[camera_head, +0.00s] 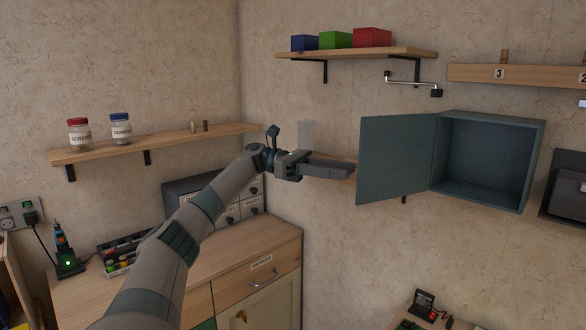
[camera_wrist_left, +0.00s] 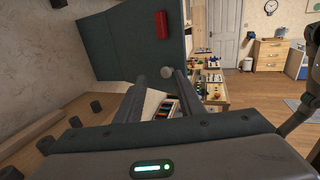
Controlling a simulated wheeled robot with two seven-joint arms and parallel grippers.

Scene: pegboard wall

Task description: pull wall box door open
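The grey-green wall box (camera_head: 487,165) is mounted on the right wall in the head view. Its door (camera_head: 396,158) stands swung wide open to the left, and the empty inside shows. In the left wrist view the door (camera_wrist_left: 130,50) carries a red piece (camera_wrist_left: 162,24), and a round grey knob (camera_wrist_left: 167,72) shows near its lower edge. My left gripper (camera_head: 350,171) is just left of the door in the head view. In the wrist view its two fingers are apart, with the knob beyond the gap; I cannot tell if they touch the door. My right gripper is not in view.
A shelf with coloured boxes (camera_head: 342,52) hangs above, and a crank-like metal handle (camera_head: 411,81) is beside it. A shelf with jars (camera_head: 150,143) is at left. A drawer cabinet (camera_head: 240,209) stands on the wooden counter (camera_head: 232,251) below my arm.

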